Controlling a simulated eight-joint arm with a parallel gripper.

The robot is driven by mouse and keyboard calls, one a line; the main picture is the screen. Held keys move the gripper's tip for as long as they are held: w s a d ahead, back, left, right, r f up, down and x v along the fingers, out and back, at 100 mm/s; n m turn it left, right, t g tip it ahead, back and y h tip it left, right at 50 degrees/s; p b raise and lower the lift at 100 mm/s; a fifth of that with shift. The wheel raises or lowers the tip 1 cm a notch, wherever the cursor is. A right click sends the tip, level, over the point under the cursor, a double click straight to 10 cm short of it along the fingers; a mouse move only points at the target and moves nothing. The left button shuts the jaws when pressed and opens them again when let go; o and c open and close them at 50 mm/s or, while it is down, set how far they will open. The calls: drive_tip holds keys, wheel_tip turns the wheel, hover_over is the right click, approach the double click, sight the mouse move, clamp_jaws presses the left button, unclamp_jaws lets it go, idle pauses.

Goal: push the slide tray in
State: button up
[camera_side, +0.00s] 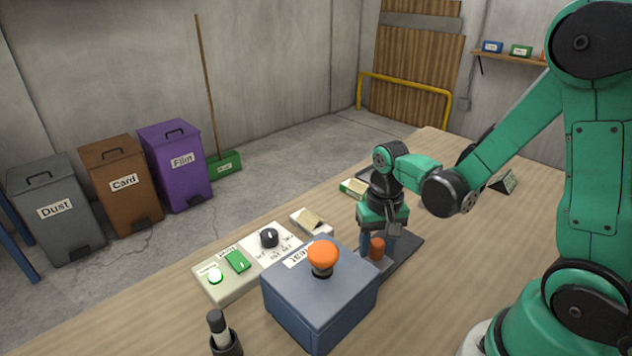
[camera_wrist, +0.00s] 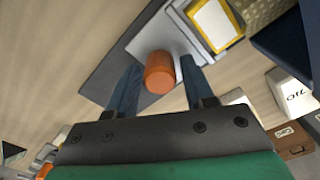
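The slide tray appears as a light grey plate (camera_wrist: 150,38) in the wrist view, carrying an upright orange knob (camera_wrist: 159,72). A white card with a yellow border (camera_wrist: 213,25) lies at the tray's upper right end. The orange knob also shows in the side view (camera_side: 377,247), close to the right of the blue press box (camera_side: 318,297). My gripper (camera_wrist: 160,68) points down with its two fingers apart, one on each side of the knob. Gaps show between the knob and both fingers. In the side view the arm and box hide most of the tray.
A dark base plate (camera_side: 407,252) lies under the tray. The press box has an orange top knob (camera_side: 323,256).

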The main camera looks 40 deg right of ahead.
drive_tip(key=shift+r, duration=2.8)
drive_tip(key=shift+o, duration=1.3)
drive_tip(key=m, duration=0.4)
drive_tip(key=shift+s+a+r, duration=0.1)
drive_tip(key=shift+f, duration=2.8)
clamp_jaws()
